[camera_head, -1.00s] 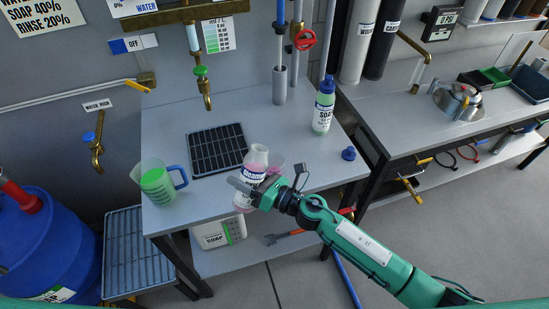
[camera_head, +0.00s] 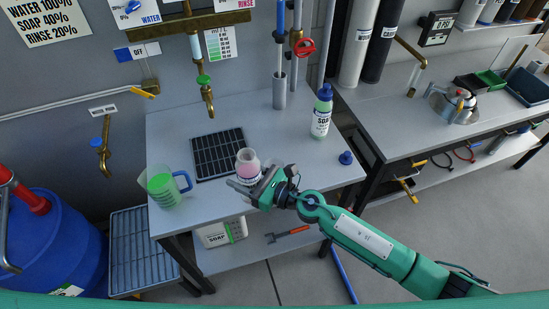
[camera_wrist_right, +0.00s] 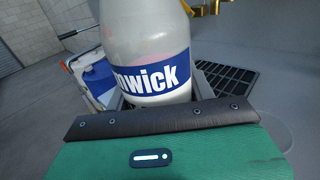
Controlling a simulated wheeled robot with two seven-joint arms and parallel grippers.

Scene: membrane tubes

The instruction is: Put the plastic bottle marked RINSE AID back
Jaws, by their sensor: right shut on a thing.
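A plastic bottle (camera_head: 247,162) with pink liquid is held in my right gripper (camera_head: 243,187), at the front edge of the grey table, right of the black drying grid. In the right wrist view the bottle (camera_wrist_right: 150,35) fills the middle, between the jaws. It is whitish and translucent, with a blue band on which only "NWICK" reads; the words RINSE AID do not show. My right gripper is shut on it. I cannot tell whether its base touches the table. My left gripper is not in view.
A jug of green liquid (camera_head: 163,187) stands left of the black grid (camera_head: 217,153). A green-and-white SOAP bottle (camera_head: 321,112) and a blue cap (camera_head: 346,158) are on the right. A brass tap (camera_head: 207,98) hangs over the table (camera_head: 290,150). A SOAP container (camera_head: 222,233) sits on the shelf below.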

